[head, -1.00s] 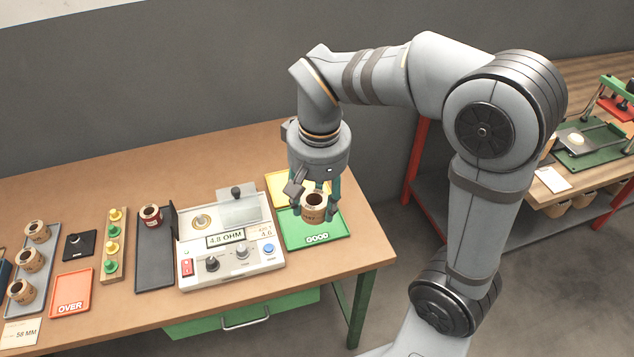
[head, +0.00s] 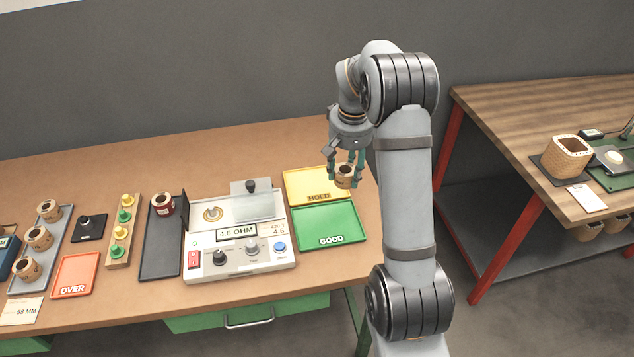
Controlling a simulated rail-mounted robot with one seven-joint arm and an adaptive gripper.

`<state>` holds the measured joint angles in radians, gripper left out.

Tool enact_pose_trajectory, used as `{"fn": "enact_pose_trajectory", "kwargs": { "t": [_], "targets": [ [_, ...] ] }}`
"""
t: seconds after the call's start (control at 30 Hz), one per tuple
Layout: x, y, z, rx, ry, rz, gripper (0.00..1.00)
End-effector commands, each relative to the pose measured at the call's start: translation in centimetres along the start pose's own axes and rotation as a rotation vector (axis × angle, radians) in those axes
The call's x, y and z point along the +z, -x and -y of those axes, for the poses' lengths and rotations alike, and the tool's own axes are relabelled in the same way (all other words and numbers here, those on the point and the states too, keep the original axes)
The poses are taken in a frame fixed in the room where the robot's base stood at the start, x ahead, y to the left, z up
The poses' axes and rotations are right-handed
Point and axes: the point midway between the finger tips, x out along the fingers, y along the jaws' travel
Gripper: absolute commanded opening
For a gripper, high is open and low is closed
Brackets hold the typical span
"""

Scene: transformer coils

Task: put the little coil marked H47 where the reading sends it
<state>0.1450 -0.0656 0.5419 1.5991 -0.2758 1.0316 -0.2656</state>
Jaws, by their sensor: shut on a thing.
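My gripper (head: 345,178) is shut on a small tan coil (head: 344,177) with a dark hollow top, held upright. The coil's marking is too small to read. It shows in front of the right edge of the yellow HOLD tray (head: 303,185); whether it touches anything below I cannot tell. The green GOOD tray (head: 328,222) is empty, in front of the HOLD tray. The orange OVER tray (head: 75,276) at the left is empty. The meter (head: 236,234) displays 4.8 OHM, and a small label on it shows 4.6.
A dark tray (head: 158,250) holds a dark red coil (head: 163,205). Several tan coils stand on a grey tray (head: 38,262) at the left, near a 58 MM card (head: 20,311). A peg board (head: 122,230) stands between. A second table (head: 545,110) with a woven basket (head: 566,157) is at the right.

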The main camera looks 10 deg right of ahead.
Motion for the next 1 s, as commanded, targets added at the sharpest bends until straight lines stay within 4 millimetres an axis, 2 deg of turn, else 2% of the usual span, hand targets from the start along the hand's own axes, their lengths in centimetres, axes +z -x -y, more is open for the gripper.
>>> {"fn": "enact_pose_trajectory", "kwargs": {
  "t": [0.2,0.4,0.57,0.83,1.0],
  "targets": [
    [-3.6,-3.4,3.7,0.0,0.005,0.003,0.11],
    [-5.8,-5.6,5.7,0.0,0.001,0.002,0.11],
    [-6.2,-6.4,6.3,0.0,0.0,0.002,0.11],
    [-5.8,-9.8,6.2,0.0,0.001,0.002,0.11],
    [-5.8,-10.3,6.2,0.0,0.001,-0.001,0.11]
  ]
}}
